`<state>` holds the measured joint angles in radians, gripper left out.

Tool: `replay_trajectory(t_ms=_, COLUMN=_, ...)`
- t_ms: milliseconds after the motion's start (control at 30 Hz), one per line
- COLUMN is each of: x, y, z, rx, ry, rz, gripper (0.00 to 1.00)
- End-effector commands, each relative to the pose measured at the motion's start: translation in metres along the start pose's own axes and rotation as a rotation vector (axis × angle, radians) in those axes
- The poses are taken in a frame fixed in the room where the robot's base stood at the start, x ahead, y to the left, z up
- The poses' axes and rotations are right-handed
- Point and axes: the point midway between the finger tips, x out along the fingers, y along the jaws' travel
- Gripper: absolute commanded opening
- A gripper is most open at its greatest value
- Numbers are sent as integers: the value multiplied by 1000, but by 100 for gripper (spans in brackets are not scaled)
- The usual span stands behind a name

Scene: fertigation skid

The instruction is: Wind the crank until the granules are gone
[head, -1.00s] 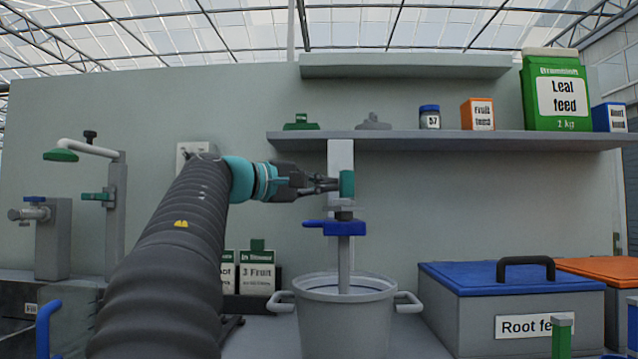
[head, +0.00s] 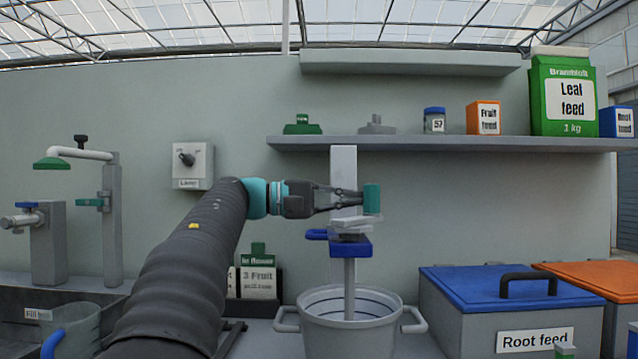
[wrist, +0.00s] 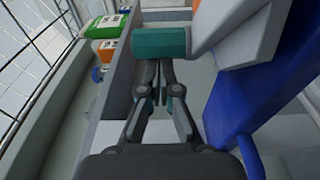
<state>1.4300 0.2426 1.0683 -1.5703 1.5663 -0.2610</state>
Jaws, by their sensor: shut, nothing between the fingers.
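The crank has a green knob (head: 372,198) on a pale grey arm (head: 360,221), above a blue block (head: 351,246) on a vertical grey shaft (head: 349,290). The shaft goes down into a grey two-handled pot (head: 349,327). My gripper (head: 358,198) is shut, with its fingertips beside the knob's left side. In the wrist view, the knob (wrist: 160,43) lies just beyond the closed fingertips (wrist: 160,90), not between them; I cannot tell whether they touch. I cannot see any granules; the pot's inside is mostly hidden.
A shelf (head: 450,144) with a Leaf feed pack (head: 568,98) and smaller containers runs above right. A blue-lidded Root feed bin (head: 520,325) stands right of the pot. Taps (head: 45,225) and a dial box (head: 192,165) are at left. Wall space right of the crank is clear.

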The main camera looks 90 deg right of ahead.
Motion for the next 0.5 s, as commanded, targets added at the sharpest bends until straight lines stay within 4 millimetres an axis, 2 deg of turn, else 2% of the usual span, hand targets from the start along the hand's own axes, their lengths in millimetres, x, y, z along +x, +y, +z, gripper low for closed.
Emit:
replay_trajectory(t_ms=133, x=11, y=1, z=4, rx=1, ry=-9, rz=0, gripper=0)
replay_trajectory(t_ms=500, x=21, y=0, z=7, rx=1, ry=-7, rz=-1, gripper=0)
